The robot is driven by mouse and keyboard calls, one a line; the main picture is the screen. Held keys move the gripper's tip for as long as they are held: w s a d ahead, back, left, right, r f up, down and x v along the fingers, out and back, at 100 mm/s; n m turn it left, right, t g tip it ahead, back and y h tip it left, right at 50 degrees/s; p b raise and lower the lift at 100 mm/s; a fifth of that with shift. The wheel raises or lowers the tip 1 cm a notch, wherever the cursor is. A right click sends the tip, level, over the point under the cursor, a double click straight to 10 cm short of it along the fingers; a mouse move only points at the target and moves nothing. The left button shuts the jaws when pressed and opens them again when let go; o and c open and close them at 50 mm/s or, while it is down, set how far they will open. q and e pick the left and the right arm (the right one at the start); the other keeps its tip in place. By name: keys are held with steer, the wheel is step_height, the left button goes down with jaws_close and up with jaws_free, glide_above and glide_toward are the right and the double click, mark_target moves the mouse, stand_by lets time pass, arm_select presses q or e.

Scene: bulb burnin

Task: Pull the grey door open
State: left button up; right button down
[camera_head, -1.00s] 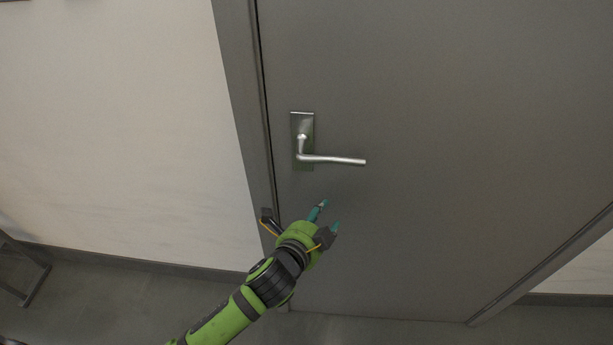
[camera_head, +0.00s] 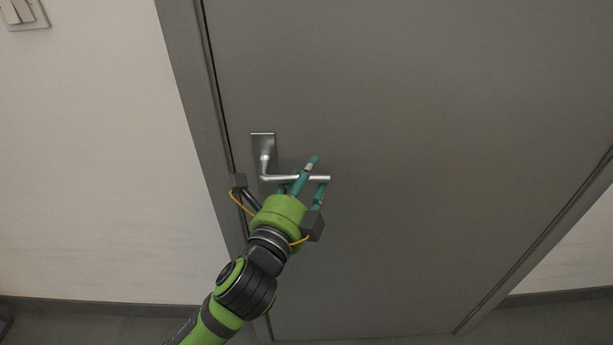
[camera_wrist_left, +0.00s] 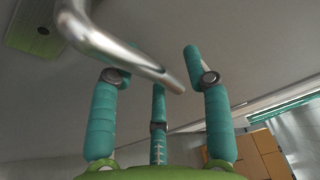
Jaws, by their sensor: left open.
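The grey door (camera_head: 430,130) fills most of the head view and looks closed in its frame. Its silver lever handle (camera_head: 268,178) sits near the left edge, with the lever about level and pointing right. My left gripper (camera_head: 308,174) is open at the lever's free end. One teal finger crosses in front of the lever, and others are at or below it. In the left wrist view the lever (camera_wrist_left: 130,58) reaches in among the teal fingers of the gripper (camera_wrist_left: 155,72), which are spread apart. Whether any finger touches it, I cannot tell. My right gripper is not in view.
A pale wall (camera_head: 90,150) with a light switch (camera_head: 22,12) is left of the door frame (camera_head: 190,90). The grey floor (camera_head: 100,328) shows at the bottom. The wrist view shows orange-brown panels (camera_wrist_left: 262,152) at the lower right.

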arm_select(q)
jaws_close()
steer(key=shift+m+p, duration=0.3)
steer(key=shift+p, duration=0.45)
steer(key=shift+w+a+f+m+g+y+p, duration=0.1)
steer(key=shift+a+f+m+g+y+p, duration=0.25)
steer(key=shift+f+m+p, duration=1.05)
steer(key=shift+s+a+f+m+g+y+p, duration=0.1)
steer(key=shift+a+m+g+y+p, duration=0.35)
steer(key=shift+p, duration=1.9)
steer(key=shift+w+a+f+m+g+y+p, duration=0.15)
steer(key=shift+f+m+p, duration=0.75)
steer(key=shift+p, duration=1)
steer(key=shift+r, duration=0.2)
